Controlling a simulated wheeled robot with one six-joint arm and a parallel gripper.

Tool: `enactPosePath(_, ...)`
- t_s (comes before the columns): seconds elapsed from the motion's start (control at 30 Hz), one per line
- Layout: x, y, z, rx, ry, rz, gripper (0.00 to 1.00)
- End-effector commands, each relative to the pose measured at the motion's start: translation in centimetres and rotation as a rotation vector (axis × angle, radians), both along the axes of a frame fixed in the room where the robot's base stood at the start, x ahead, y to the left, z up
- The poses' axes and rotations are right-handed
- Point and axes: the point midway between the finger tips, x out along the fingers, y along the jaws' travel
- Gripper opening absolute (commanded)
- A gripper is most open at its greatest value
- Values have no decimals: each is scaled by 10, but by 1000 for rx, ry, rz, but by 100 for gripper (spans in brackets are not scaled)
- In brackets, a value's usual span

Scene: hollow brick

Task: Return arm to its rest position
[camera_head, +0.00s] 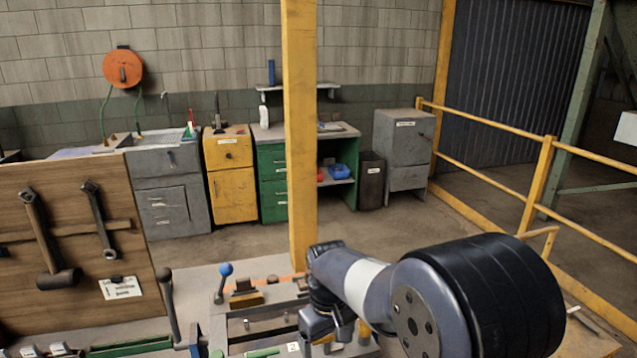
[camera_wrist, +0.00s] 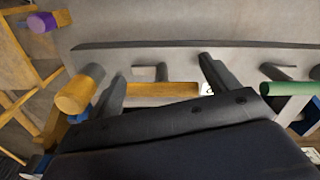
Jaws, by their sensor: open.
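My arm reaches in from the lower right of the head view and bends down over the workbench (camera_head: 255,270). My gripper (camera_head: 325,335) is low over the bench, partly hidden by my own arm. In the wrist view, my gripper (camera_wrist: 160,72) has its two dark fingers spread wide apart. I see nothing held between them. Behind the fingers lie a grey rail and a yellow bar (camera_wrist: 162,89).
A blue-knobbed lever (camera_head: 225,270) and a dark lever (camera_head: 166,290) stand on the bench left of my gripper. A yellow post (camera_head: 300,130) rises just behind my arm. A wooden tool board (camera_head: 75,240) stands at left, a yellow railing (camera_head: 540,185) at right.

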Motion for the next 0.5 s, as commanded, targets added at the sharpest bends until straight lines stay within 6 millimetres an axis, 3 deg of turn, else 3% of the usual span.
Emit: enactPosePath(0.5,0,0,0,-3,0,56,82)
